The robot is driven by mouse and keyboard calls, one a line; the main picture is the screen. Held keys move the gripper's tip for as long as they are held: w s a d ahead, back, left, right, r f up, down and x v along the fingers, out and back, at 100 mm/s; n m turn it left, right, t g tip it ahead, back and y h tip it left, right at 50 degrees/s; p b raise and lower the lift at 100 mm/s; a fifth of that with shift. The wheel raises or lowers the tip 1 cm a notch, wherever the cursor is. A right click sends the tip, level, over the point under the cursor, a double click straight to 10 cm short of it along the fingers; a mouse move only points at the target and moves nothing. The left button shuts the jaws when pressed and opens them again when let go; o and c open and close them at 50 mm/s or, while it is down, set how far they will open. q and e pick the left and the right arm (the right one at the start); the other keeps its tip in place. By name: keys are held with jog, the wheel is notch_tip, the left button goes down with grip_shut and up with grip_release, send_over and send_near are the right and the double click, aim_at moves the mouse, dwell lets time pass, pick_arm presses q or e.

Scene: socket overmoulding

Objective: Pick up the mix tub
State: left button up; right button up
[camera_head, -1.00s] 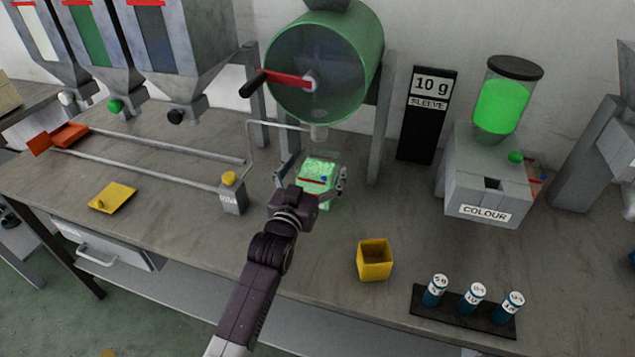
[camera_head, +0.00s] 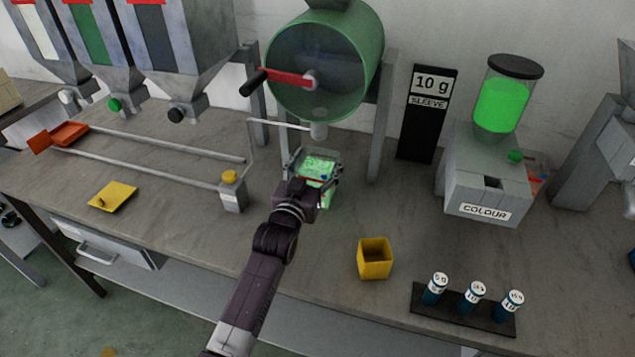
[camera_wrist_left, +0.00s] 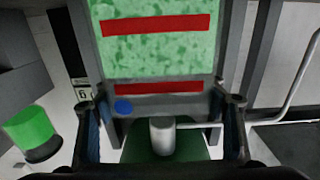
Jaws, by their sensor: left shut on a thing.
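The mix tub (camera_head: 319,166) is a clear tub with green pellets, red bands and a blue dot. It stands under the spout of the green drum. In the left wrist view the tub (camera_wrist_left: 155,55) fills the upper middle, between the two fingers. My left gripper (camera_head: 314,182) is shut on the tub, with one finger at each side. The wrist hides part of the tub's near side, and its base is hard to make out. My right gripper is not in either view.
The green drum (camera_head: 335,65) with a red crank hangs just above and behind the tub. A yellow cup (camera_head: 375,259) and a black rack of blue vials (camera_head: 461,313) stand to the right. The colour dispenser (camera_head: 487,180) is farther right. A yellow plate (camera_head: 113,197) lies left.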

pick_arm(q)
jog(key=c, duration=0.5)
jog(key=shift+r, duration=0.15)
jog(key=shift+c, duration=0.5)
